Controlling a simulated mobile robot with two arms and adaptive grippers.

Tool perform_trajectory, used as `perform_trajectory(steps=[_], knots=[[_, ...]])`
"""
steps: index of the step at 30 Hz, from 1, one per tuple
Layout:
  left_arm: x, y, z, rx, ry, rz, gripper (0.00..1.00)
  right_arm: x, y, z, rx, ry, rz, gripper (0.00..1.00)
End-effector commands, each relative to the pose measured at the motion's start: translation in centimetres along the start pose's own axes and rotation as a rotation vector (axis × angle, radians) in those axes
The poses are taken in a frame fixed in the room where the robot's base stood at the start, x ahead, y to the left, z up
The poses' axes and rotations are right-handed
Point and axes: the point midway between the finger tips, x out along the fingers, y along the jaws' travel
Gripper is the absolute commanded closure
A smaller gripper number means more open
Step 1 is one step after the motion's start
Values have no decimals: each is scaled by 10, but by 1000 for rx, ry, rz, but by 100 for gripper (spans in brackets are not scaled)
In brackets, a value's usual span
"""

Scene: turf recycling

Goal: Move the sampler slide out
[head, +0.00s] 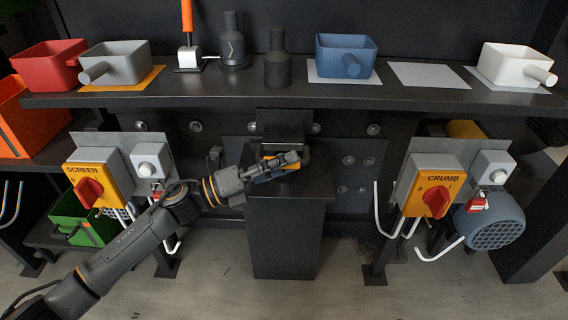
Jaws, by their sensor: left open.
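My left gripper (297,160) is open at the middle of the picture, in front of a dark housing (284,131) above a black pedestal (285,235). A small orange part (304,155) shows right at the fingers, partly hidden by them. It may be the handle of the sampler slide, but I cannot tell for sure. I cannot tell whether the fingers touch it. The slide's body is hidden behind the gripper or too dark to make out. My right gripper is not in view.
A shelf (200,97) above carries a red bin (47,64), a grey scoop (115,62), a blue scoop (345,55) and a white scoop (515,65). Yellow switch boxes marked SCREEN (98,174) and CRUMB (432,184) flank the pedestal. A blue motor (492,222) sits lower right.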

Motion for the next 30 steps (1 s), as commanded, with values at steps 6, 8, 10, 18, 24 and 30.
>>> perform_trajectory(steps=[6,8,10,18,24,30], knots=[[-20,1,1,-2,-3,4,54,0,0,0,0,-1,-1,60],[-32,2,0,-1,-3,5,54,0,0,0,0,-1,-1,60],[-48,2,0,0,-2,6,54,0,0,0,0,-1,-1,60],[-101,1,-1,-1,-1,4,54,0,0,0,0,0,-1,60],[-119,0,-1,-1,0,2,54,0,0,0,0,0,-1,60],[-121,0,0,0,0,0,54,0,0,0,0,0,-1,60]])
